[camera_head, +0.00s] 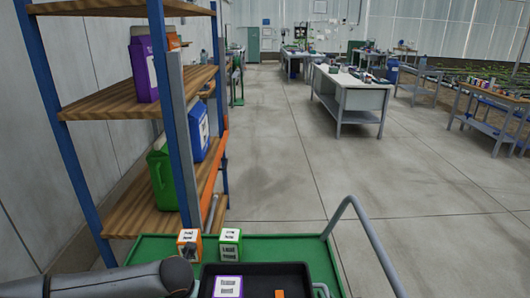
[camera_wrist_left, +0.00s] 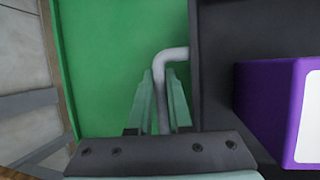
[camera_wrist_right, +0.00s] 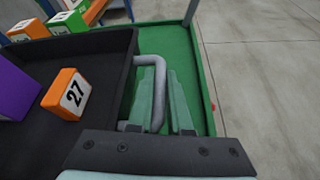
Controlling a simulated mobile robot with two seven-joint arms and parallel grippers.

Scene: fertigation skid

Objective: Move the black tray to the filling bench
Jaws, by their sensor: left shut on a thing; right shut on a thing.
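The black tray (camera_head: 258,281) is at the bottom of the head view, over a green cart deck. It holds a purple box (camera_head: 228,287) and a small orange box (camera_head: 280,293); the orange box shows "27" in the right wrist view (camera_wrist_right: 66,94). My left gripper (camera_wrist_left: 160,85) is shut on the tray's left grey handle (camera_wrist_left: 170,54). My right gripper (camera_wrist_right: 160,88) is shut on its right handle (camera_wrist_right: 152,62). I cannot tell whether the tray touches the deck. Several benches stand ahead, including a white-topped one (camera_head: 350,98); which is the filling bench is unclear.
The green cart deck (camera_head: 150,250) also carries an orange carton (camera_head: 189,243) and a green carton (camera_head: 230,243), with a grey rail (camera_head: 375,240) at right. A wooden shelf rack (camera_head: 140,100) with jugs stands close at left. The concrete floor (camera_head: 285,150) ahead is clear.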

